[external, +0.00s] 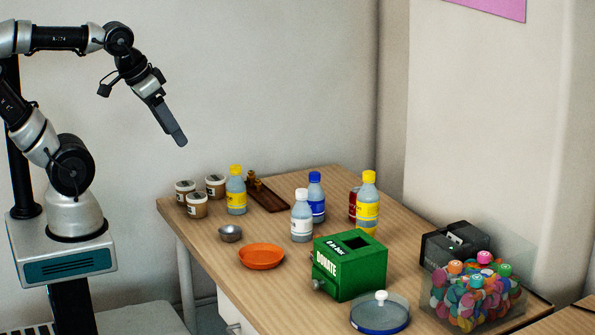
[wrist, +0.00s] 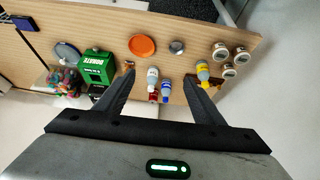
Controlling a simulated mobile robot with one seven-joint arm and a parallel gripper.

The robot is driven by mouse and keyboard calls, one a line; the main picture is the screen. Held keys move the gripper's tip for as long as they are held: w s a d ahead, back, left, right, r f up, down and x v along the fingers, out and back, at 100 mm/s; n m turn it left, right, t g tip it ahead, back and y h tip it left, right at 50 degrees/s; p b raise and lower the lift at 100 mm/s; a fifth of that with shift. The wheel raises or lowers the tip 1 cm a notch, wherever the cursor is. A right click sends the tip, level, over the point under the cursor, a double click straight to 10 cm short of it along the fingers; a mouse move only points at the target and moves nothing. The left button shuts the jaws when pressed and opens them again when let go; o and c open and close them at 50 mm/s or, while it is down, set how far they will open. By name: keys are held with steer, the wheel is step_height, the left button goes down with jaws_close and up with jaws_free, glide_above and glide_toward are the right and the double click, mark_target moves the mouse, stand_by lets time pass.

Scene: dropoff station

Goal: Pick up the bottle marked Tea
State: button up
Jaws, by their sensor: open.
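Several bottles stand upright on the table, and I cannot read which one is marked Tea. One with a yellow cap and label (external: 236,197) is at the back left. A white-capped bottle (external: 301,222) and a blue-capped bottle (external: 316,199) stand mid-table. Another yellow-capped bottle (external: 367,205) stands to the right, beside a red can. My gripper (external: 179,139) is open and empty, high above the table's left end. In the wrist view its fingers (wrist: 159,73) frame the white-capped bottle (wrist: 152,76) and the blue-capped bottle (wrist: 166,91) far below.
Several lidded cups (external: 197,206), a metal bowl (external: 230,233), an orange dish (external: 261,256) and a wooden tray (external: 266,196) surround the bottles. A green donation box (external: 350,268) stands in front. A clear bin of colourful items (external: 472,292) and a black box (external: 453,241) are at right.

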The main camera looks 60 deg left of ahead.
steer(key=w+r+m+g+p, duration=0.15)
steer(key=w+r, duration=0.25)
steer(key=w, duration=0.8)
steer(key=m+g+p, duration=0.2)
steer(key=g, duration=0.2)
glide_above(302, 189)
step_height(302, 189, down, 13)
step_height(302, 189, down, 11)
steer(key=shift+f+b, duration=0.2)
steer(key=shift+b, duration=0.8)
steer(key=shift+s+d+f+b, duration=0.1)
steer(key=shift+f+b, duration=0.1)
steer(key=shift+f, duration=0.75)
steer(key=shift+w+d+f+b, duration=0.1)
steer(key=shift+f+b, duration=0.1)
steer(key=shift+f, duration=0.8)
steer(key=shift+s+d+f+b, duration=0.1)
steer(key=shift+f+b, duration=0.1)
steer(key=shift+f, duration=0.75)
steer(key=shift+c, duration=0.5)
steer(key=c, duration=1)
